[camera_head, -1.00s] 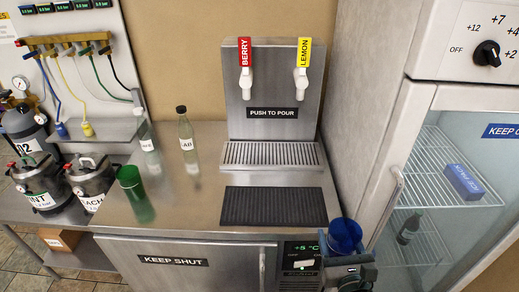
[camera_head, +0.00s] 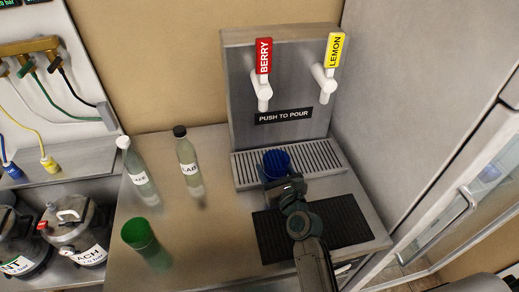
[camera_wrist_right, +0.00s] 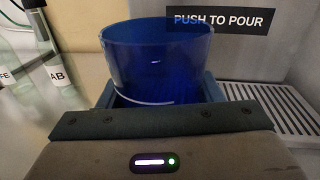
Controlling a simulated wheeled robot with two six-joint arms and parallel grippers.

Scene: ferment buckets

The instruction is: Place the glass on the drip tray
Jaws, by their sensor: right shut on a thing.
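A blue glass (camera_head: 277,163) is held upright in my right gripper (camera_head: 284,182), which is shut on it. The glass also shows in the right wrist view (camera_wrist_right: 158,55), with the gripper's fingers (camera_wrist_right: 160,98) on both sides of it. In the head view the glass overlaps the front left part of the slotted drip tray (camera_head: 325,153), below the BERRY tap. The glass's bottom is hidden behind the gripper, so I cannot tell whether it touches the tray. My left gripper is not in view.
The dispenser has a red BERRY tap (camera_head: 263,75) and a yellow LEMON tap (camera_head: 328,69). A black mat (camera_head: 345,215) lies before the tray. A green glass (camera_head: 140,236) and two bottles, one capped black (camera_head: 189,165) and one capped white (camera_head: 138,172), stand left. The fridge is at right.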

